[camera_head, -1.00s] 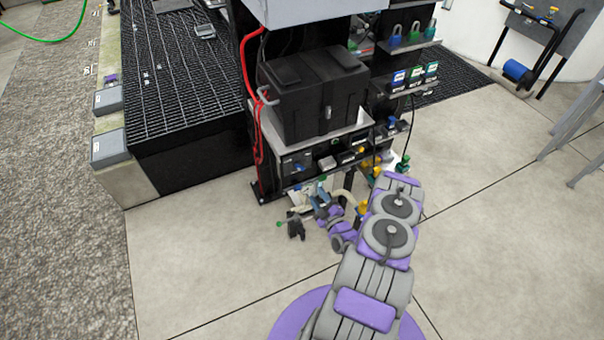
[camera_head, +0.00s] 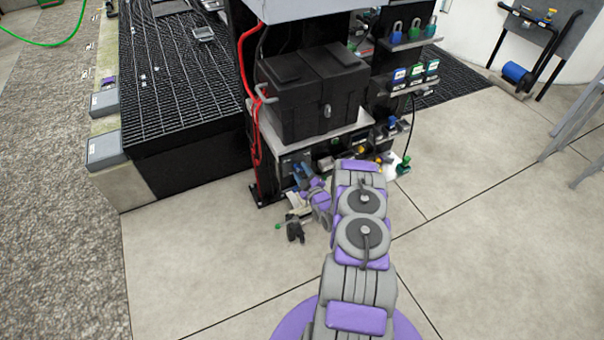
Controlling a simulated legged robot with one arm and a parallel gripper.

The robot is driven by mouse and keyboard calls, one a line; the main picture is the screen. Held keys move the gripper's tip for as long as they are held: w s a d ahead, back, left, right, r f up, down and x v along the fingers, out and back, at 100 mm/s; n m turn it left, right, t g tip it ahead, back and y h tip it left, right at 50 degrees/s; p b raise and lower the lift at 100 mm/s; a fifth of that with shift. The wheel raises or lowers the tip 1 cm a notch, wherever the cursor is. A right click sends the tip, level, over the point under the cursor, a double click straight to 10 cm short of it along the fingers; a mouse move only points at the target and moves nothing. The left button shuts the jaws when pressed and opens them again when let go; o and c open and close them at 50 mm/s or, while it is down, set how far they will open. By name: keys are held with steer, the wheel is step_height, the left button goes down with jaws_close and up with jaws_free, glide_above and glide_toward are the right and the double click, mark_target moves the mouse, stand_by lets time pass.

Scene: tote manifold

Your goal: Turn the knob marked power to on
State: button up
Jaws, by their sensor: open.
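A dark control panel (camera_head: 287,158) sits under the shelf that bears the black case. A small blue knob showed on it earlier; my gripper now covers that spot. No "power" or "on" marking is readable at this size, so I cannot tell the knob's setting. My gripper (camera_head: 300,173) is in front of the panel's lower part, at the end of my purple and grey wrist. It is open and small in view. I cannot tell whether it touches the knob or stands around it.
The black case (camera_head: 310,100) rests on the shelf above the panel. Red cables (camera_head: 254,110) run down the rack's left side. Padlocks (camera_head: 414,32) stand on shelves at right. A black grated platform (camera_head: 175,85) is at left.

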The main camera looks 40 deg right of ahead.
jaws_close()
stand_by(0.3)
steer(key=shift+a, duration=0.1)
steer(key=m+p, duration=0.3)
steer(key=m, duration=0.1)
steer(key=m+p, duration=0.1)
steer(key=m, duration=0.3)
steer(key=shift+a+m, duration=0.1)
steer(key=shift+m, duration=0.2)
steer(key=m, duration=0.4)
steer(key=shift+f+m, duration=0.1)
steer(key=shift+m, duration=0.2)
steer(key=m, duration=0.4)
steer(key=shift+m, duration=0.3)
steer(key=shift+s, duration=0.1)
